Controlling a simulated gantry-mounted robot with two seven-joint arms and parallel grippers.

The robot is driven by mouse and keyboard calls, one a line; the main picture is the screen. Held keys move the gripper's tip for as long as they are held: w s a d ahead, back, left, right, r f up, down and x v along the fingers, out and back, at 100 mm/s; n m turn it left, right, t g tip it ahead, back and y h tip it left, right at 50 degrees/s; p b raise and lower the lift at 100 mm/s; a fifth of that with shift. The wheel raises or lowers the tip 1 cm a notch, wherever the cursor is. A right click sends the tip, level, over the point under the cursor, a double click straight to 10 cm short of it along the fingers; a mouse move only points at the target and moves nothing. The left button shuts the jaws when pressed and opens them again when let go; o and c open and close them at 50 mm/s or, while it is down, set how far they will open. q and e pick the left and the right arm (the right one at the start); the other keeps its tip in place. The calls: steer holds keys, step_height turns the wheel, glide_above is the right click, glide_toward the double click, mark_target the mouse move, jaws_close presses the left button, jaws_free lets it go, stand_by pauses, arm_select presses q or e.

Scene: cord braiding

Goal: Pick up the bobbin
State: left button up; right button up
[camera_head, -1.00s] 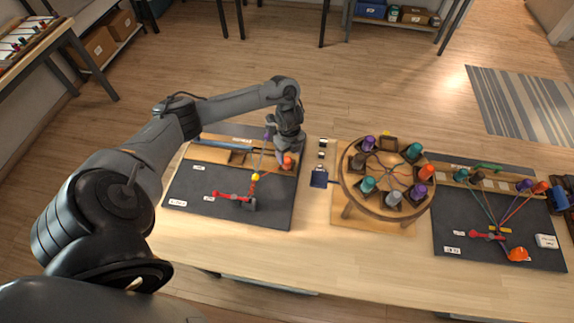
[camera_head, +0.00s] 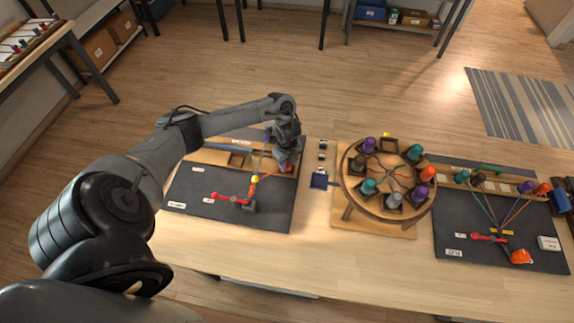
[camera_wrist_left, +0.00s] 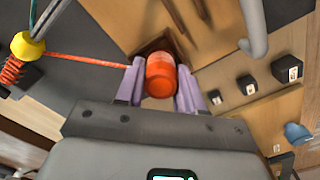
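An orange bobbin (camera_wrist_left: 161,76) stands in a dark square holder at the back right of the left mat, with an orange cord running left from it in the left wrist view. My left gripper (camera_wrist_left: 160,84) has its two pale purple fingers on either side of the bobbin, with narrow gaps showing, so it looks open around it. In the head view the left gripper (camera_head: 286,160) is low over that holder and mostly hides the bobbin. My right gripper is in no view.
A yellow ball (camera_head: 255,179) and a red clamp-like piece (camera_head: 231,198) are on the left mat (camera_head: 185,188). A round braiding stand (camera_head: 352,190) with several bobbins is further right.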

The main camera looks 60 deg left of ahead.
arm_select(q)
steer(key=c, duration=0.5)
steer(key=shift+r, duration=0.1)
